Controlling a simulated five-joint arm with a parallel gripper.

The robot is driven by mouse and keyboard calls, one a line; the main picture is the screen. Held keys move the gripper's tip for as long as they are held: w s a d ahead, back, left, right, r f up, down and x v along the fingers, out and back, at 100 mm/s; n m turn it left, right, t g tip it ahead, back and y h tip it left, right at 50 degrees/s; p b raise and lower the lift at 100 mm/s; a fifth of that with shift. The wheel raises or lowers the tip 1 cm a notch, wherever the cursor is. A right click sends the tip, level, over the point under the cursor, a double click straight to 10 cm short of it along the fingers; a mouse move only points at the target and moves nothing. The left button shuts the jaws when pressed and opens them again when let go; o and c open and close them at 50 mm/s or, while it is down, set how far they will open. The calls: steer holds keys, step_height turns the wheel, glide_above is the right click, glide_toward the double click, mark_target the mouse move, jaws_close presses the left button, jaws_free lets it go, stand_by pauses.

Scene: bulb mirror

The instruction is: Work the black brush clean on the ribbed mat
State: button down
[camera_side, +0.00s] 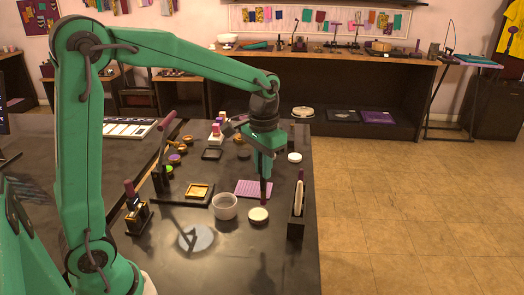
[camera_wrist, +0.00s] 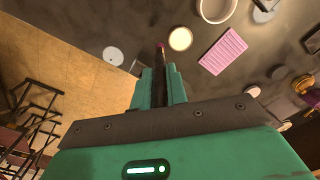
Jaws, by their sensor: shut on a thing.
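My gripper (camera_side: 265,170) is shut on the black brush (camera_side: 264,190), which hangs down upright below the fingers. In the side view the brush's lower end shows in front of the right end of the pink ribbed mat (camera_side: 250,187). I cannot tell whether it touches the mat. In the wrist view my gripper (camera_wrist: 160,75) has the dark brush between its green fingers, and the mat (camera_wrist: 223,50) lies to the right, apart from the fingers in the picture.
A white dish (camera_side: 258,216) and a pale bowl (camera_side: 224,208) stand just in front of the mat. A tall black holder (camera_side: 296,225) stands at the table's right edge. A black tray with a yellow-framed piece (camera_side: 199,191) lies left of the mat.

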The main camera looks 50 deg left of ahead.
steer(key=shift+w+a, duration=0.1)
steer(key=w+a+r, duration=0.1)
steer(key=w+a, duration=0.9)
steer(key=a, duration=0.2)
steer(key=shift+f, duration=2.4)
